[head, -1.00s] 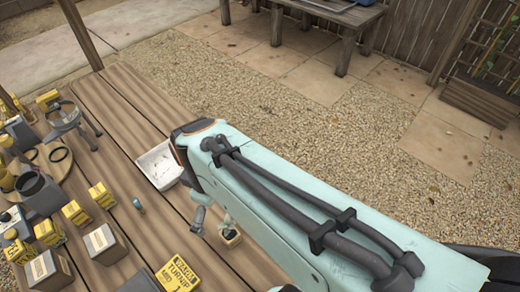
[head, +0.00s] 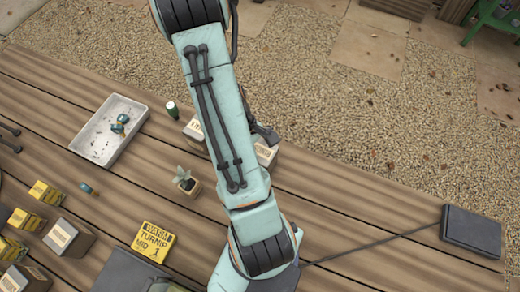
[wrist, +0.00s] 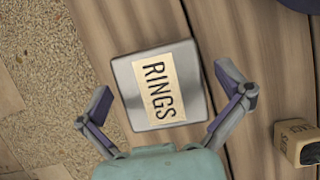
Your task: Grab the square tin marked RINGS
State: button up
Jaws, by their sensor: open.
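The square tin marked RINGS (wrist: 186,62) is silver grey with a cream label in dark letters. In the wrist view it lies between the spread fingers of my gripper (wrist: 162,82), with gaps on both sides. My gripper is open and holds nothing. In the head view my arm covers most of the gripper. A pale labelled tin (head: 266,153) shows partly beside the arm under a dark finger; by its place it appears to be the same tin, but its label cannot be read there.
Another pale labelled tin (head: 194,132) stands left of my arm, with a small potted plant (head: 187,184) nearer. A white tray (head: 86,144) holds small items. A dark flat box (head: 471,231) lies right. Gravel borders the table (head: 350,208).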

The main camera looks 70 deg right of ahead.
jog(key=shift+s+f, duration=0.2)
jog(key=shift+f, duration=0.4)
jog(key=c, duration=1.3)
jog(key=shift+o, duration=0.2)
